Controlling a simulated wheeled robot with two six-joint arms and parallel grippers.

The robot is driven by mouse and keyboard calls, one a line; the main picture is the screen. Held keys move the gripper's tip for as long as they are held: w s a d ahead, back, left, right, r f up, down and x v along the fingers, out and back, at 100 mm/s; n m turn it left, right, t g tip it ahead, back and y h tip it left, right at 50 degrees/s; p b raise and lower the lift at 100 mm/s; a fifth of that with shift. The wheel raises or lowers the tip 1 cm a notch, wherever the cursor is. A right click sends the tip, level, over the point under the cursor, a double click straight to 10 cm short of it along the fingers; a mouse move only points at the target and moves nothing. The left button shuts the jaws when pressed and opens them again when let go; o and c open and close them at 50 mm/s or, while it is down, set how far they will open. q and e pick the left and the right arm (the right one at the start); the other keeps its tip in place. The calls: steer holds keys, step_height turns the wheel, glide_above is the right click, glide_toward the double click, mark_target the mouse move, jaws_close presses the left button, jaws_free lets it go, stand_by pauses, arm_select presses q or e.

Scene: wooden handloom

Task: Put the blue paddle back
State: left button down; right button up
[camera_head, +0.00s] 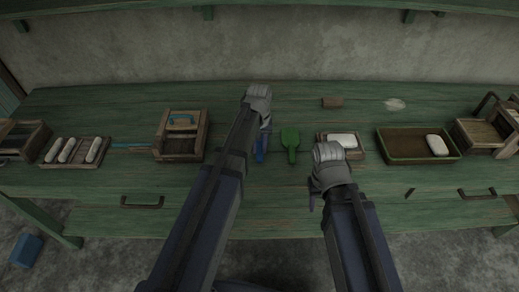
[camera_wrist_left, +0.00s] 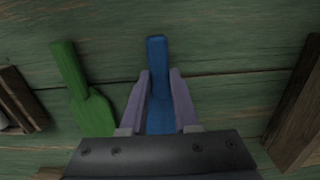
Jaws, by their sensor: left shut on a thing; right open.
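The blue paddle (camera_head: 260,150) is at my left gripper (camera_head: 266,124), near the middle of the green bench. In the left wrist view the blue paddle (camera_wrist_left: 157,80) lies between the two fingers of my left gripper (camera_wrist_left: 159,90), which is shut on it. The handle sticks out beyond the fingertips. I cannot tell whether it touches the bench. A green paddle (camera_head: 290,143) lies to its right on the bench; it also shows in the left wrist view (camera_wrist_left: 85,97). My right gripper (camera_head: 318,198) is open and empty near the front edge, by the small soap tray.
A small tray with a white bar (camera_head: 342,140) and a larger brown tray (camera_head: 400,156) stand at the right. A wooden box (camera_head: 180,148) and a tray of white rolls (camera_head: 75,165) stand at the left.

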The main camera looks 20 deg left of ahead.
mark_target(259, 149)
arm_select(q)
steer(key=shift+f, duration=0.1)
steer(key=c, duration=0.7)
jaws_free()
steer(key=shift+o, duration=0.2)
step_height(259, 149, up, 12)
steer(key=p, duration=1.2)
steer(key=s+d+m, duration=0.3)
steer(key=s+d, duration=0.2)
steer(key=s, duration=0.3)
steer(key=s+d+m+y, duration=0.1)
steer(key=s+d+m, duration=0.3)
steer(key=s, duration=0.5)
steer(key=shift+d+r, duration=0.2)
steer(key=shift+d, duration=0.95)
